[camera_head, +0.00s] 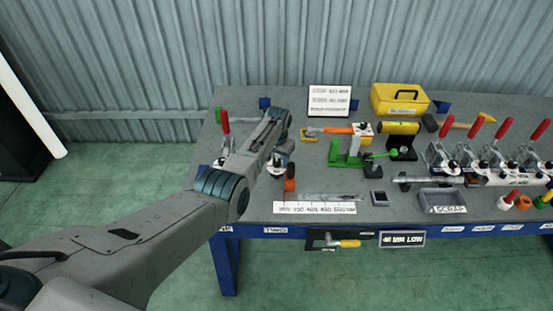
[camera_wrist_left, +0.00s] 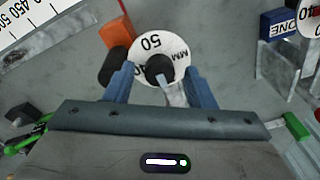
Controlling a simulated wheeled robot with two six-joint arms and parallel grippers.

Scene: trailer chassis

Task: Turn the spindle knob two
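A white dial disc marked "50 MM" (camera_wrist_left: 152,44) with a round black knob (camera_wrist_left: 159,68) at its centre lies under my left gripper (camera_wrist_left: 160,88). The gripper's two blue-grey fingers are apart, one on each side of the knob, with gaps visible between them and it. I cannot tell whether the fingers touch the disc's edge. In the head view my left arm reaches over the left part of the bench, and its gripper (camera_head: 278,163) is mostly hidden by the wrist. A second dial (camera_wrist_left: 312,22) stands beside a blue block labelled "ONE" (camera_wrist_left: 279,27). My right gripper is not in view.
An orange block (camera_wrist_left: 115,31) and a black cylinder (camera_wrist_left: 113,66) are close to the left finger. A white ruler strip (camera_head: 315,208) lies at the bench front. Red-handled clamps (camera_head: 473,129) crowd the right. A yellow case (camera_head: 400,99) stands at the back.

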